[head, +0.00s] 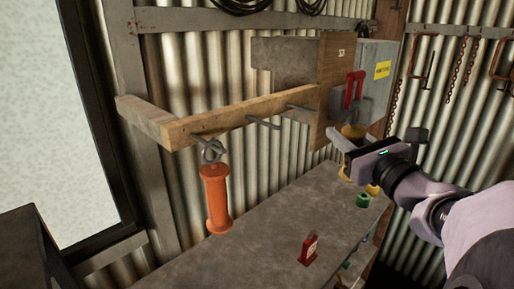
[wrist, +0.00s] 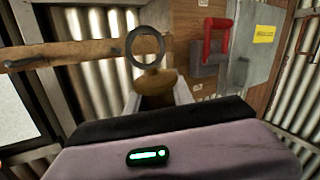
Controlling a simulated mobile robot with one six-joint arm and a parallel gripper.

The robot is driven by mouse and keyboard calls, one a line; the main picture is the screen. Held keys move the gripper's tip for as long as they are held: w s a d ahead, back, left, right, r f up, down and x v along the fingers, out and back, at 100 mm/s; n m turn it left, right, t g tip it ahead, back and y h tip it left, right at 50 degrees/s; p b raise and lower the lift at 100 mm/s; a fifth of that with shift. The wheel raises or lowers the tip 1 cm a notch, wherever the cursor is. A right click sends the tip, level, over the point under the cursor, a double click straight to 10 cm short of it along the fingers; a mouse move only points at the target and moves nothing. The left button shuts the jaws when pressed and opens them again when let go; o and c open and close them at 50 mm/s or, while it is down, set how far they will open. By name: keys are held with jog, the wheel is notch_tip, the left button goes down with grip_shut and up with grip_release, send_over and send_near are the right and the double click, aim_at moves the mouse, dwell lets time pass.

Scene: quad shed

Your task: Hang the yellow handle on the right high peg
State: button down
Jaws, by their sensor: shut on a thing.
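My gripper (head: 343,146) is shut on the yellow handle (head: 353,131), holding it above the bench, right of the wooden peg rail (head: 240,115). In the wrist view the handle (wrist: 157,82) is between the fingers, with its grey ring (wrist: 132,48) standing above it, apart from the rail. The fingers hide much of the handle. The right peg (head: 302,108) sticks out of the rail and is bare. The middle peg (head: 262,123) is also bare. An orange handle (head: 215,200) hangs by its ring from the left peg (head: 205,136).
A brown board (head: 335,75) and a grey box with a red lever (head: 353,90) stand behind my gripper. The grey bench (head: 265,235) below bears a red tag-like object (head: 309,249) and a green item (head: 362,200). Chains and clamps hang at right.

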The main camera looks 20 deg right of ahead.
jog(key=w+a+f+b, duration=0.1)
jog(key=w+a, duration=0.3)
jog(key=w, duration=0.5)
jog(key=shift+a+f, duration=0.15)
dwell(0.4)
dwell(0.5)
jog(key=c, duration=1)
grip_release()
jog(key=shift+s, duration=0.1)
